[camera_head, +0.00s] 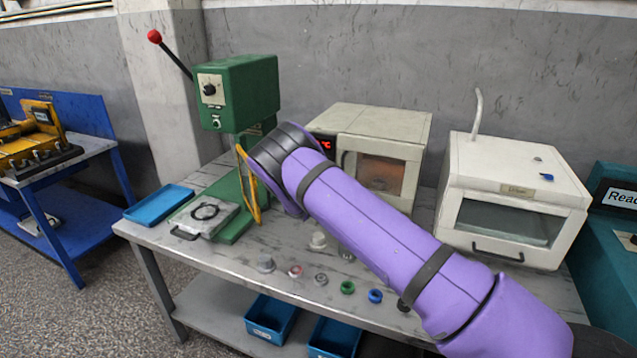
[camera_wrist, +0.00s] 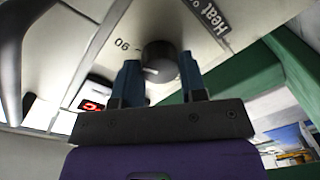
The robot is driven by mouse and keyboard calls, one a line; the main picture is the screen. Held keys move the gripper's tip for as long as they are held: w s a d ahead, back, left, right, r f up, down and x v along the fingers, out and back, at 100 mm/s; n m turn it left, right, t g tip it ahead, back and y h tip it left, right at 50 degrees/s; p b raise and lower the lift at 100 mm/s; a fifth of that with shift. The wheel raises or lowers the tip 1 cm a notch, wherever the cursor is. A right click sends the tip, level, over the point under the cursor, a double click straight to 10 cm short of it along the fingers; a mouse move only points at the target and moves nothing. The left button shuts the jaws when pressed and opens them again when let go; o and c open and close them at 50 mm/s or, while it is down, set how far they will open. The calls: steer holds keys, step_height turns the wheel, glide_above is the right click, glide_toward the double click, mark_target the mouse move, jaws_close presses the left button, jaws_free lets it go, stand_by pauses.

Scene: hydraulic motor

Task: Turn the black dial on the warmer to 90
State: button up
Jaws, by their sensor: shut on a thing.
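The warmer (camera_head: 385,118) is a cream box with a windowed door and a red display (camera_head: 325,145) on the back of the table. In the wrist view its black dial (camera_wrist: 159,52) sits between the two fingers of my gripper (camera_wrist: 160,68), which is shut on it. A white pointer mark shows on the dial's lower left side. The printed 90 (camera_wrist: 122,44) is to the left of the dial, and the mark seems to lie below it, not clearly lined up. The red display (camera_wrist: 93,106) also shows at lower left. In the head view my arm hides the dial and gripper.
A green press (camera_head: 250,90) with a red-knobbed lever stands left of the warmer. A white windowed box (camera_head: 515,195) stands to the right. Several small parts, including a green ring (camera_head: 347,287) and a blue ring (camera_head: 375,296), lie along the table front. A blue tray (camera_head: 158,205) is at left.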

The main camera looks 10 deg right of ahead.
steer(key=shift+f, duration=0.1)
steer(key=o, duration=0.9)
steer(key=v, duration=1.1)
